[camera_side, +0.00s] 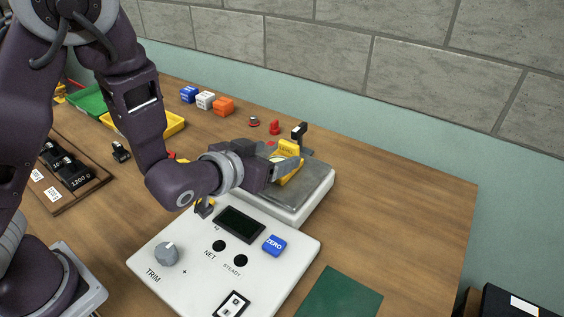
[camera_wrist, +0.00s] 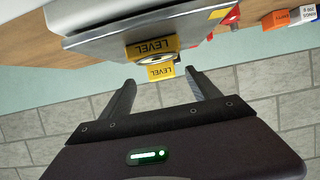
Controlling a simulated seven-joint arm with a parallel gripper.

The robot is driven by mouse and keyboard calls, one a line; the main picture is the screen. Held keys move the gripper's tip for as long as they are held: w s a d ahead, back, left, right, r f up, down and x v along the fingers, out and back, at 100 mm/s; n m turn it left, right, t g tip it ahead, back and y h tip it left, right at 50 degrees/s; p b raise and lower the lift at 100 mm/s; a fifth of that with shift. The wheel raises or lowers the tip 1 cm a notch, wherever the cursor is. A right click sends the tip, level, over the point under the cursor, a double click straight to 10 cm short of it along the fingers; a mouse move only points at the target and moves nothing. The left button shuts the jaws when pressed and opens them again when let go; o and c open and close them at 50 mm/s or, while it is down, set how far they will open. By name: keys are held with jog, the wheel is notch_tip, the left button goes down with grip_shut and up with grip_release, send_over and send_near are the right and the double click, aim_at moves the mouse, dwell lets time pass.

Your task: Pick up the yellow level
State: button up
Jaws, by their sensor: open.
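The yellow level (camera_side: 288,149) is on the grey metal pan (camera_side: 314,184) of the white scale, partly hidden by my gripper in the side view. In the wrist view the level (camera_wrist: 161,72) shows as two yellow patches marked LEVEL, upside down, with a dark and pale gap between them. I cannot tell whether one patch is a reflection in the pan. My gripper (camera_side: 286,165) is low over the pan, beside the level. In the wrist view my gripper (camera_wrist: 160,79) is open, one finger on each side, with the near yellow patch around the gap between the fingertips.
The scale's white control panel (camera_side: 190,270) is in front. A black post (camera_side: 299,132) and a red piece (camera_side: 274,127) stand behind the pan. Blue (camera_side: 188,94), white (camera_side: 205,100) and orange (camera_side: 223,106) blocks are farther back.

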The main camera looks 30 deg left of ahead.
aim_at(287, 150)
jog(key=x, duration=0.7)
jog(key=shift+r, duration=0.1)
jog(key=c, duration=1.1)
